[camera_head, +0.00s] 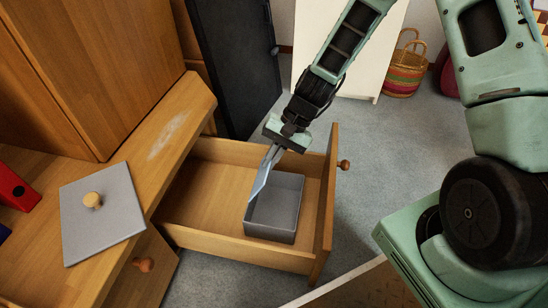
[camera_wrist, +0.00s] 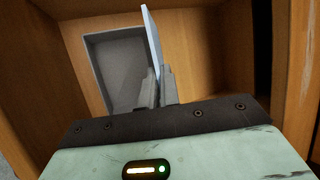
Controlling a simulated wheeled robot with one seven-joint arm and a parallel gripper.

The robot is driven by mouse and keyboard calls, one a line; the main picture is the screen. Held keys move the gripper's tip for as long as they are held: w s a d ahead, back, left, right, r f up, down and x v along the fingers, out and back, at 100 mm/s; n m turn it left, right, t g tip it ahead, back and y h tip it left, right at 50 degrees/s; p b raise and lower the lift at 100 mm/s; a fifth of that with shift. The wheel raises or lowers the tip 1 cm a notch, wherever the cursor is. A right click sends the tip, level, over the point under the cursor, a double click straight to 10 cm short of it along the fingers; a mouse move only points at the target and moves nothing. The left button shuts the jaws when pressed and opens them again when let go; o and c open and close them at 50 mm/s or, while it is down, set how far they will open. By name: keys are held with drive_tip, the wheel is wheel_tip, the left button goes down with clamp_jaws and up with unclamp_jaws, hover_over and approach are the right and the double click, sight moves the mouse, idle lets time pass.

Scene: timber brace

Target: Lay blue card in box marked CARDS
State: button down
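My gripper (camera_head: 273,154) is shut on a thin pale blue card (camera_head: 261,177) and holds it on edge, steeply tilted. In the wrist view the card (camera_wrist: 151,38) stands up between the fingers (camera_wrist: 160,88). An open grey box (camera_head: 270,233) sits in the pulled-out drawer, near its front panel. The card hangs over the box's left side in the head view; I cannot tell if its lower end is inside. The box (camera_wrist: 120,70) also shows behind the card in the wrist view and looks empty. No CARDS marking can be read.
The wooden drawer (camera_head: 205,190) is open, with bare floor left of the box. Its front panel (camera_head: 325,205) rises at the right. A grey lid with a round wooden knob (camera_head: 93,200) lies on the wooden top, near a red binder (camera_head: 14,188). A woven basket (camera_head: 405,72) stands behind.

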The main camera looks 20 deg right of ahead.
drive_tip(key=shift+r+p, duration=0.1)
drive_tip(key=shift+p, duration=0.3)
wheel_tip(320, 180, down, 14)
drive_tip(key=b, duration=0.8)
idle(0.4)
drive_tip(key=c, duration=1.1)
unclamp_jaws()
wheel_tip(320, 180, up, 8)
drive_tip(key=p, duration=0.8)
